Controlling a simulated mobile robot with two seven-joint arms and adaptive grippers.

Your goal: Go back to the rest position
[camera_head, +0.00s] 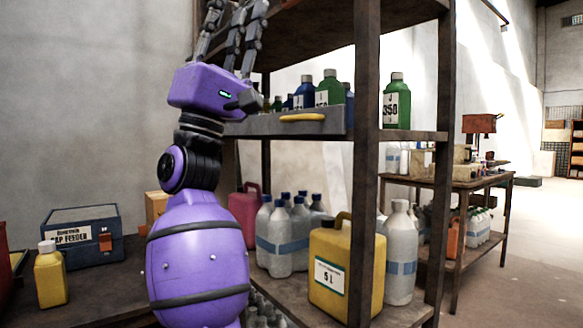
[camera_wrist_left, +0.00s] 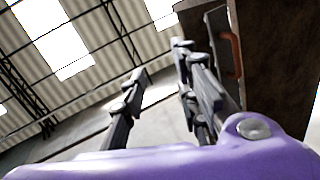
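My left arm, purple and black, rises from the bottom of the head view in front of the shelf. My left gripper (camera_head: 230,22) points upward beside the upper shelf, its fingertips cut off by the top edge. In the left wrist view, the left gripper (camera_wrist_left: 158,62) has its fingers spread apart with nothing between them, against the wall and roof. My right gripper is in neither view.
A metal shelf rack (camera_head: 365,170) stands close right of my arm. A grey drawer with a yellow handle (camera_head: 303,117), bottles and a yellow canister (camera_head: 345,270) are on it. A blue box (camera_head: 83,237) and a yellow bottle (camera_head: 50,277) stand on the left table.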

